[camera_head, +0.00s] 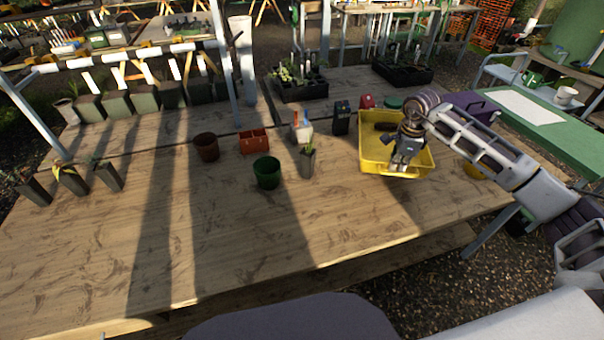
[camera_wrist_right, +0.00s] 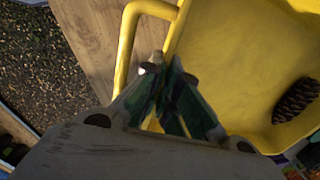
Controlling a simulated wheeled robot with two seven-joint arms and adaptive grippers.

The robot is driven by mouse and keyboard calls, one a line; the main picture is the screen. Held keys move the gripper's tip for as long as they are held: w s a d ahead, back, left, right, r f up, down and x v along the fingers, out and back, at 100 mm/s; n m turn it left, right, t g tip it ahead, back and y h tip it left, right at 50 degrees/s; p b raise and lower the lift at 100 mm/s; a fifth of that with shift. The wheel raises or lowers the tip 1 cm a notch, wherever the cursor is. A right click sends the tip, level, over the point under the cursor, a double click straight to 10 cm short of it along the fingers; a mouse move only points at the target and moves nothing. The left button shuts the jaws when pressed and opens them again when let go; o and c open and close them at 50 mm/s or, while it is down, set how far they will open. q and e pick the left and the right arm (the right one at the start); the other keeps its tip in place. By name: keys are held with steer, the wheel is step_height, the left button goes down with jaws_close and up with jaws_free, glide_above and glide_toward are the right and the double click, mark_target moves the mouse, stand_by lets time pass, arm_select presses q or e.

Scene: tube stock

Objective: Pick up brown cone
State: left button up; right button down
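The brown cone (camera_wrist_right: 297,100) lies in the yellow tray (camera_wrist_right: 235,60), near one wall, in the right wrist view. In the head view a dark brown shape (camera_head: 384,127), likely the same cone, lies toward the back of the yellow tray (camera_head: 372,158). My right gripper (camera_head: 402,166) is over the front part of the tray, apart from the cone. Its fingers (camera_wrist_right: 166,72) look brought together with nothing between them in the right wrist view. My left gripper is not in view.
A black container (camera_head: 341,118) and a small plant pot (camera_head: 308,162) stand left of the tray. A green pot (camera_head: 267,172), a brown pot (camera_head: 206,147) and a red-orange planter (camera_head: 253,141) stand farther left. The wooden table's front (camera_head: 330,225) is clear.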

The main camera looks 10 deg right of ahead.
steer(key=shift+d+n, duration=0.1)
steer(key=shift+n, duration=0.3)
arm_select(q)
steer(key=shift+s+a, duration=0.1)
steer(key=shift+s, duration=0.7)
arm_select(e)
steer(key=n, duration=0.4)
steer(key=shift+s+r+y, duration=0.1)
steer(key=shift+s+y, duration=0.2)
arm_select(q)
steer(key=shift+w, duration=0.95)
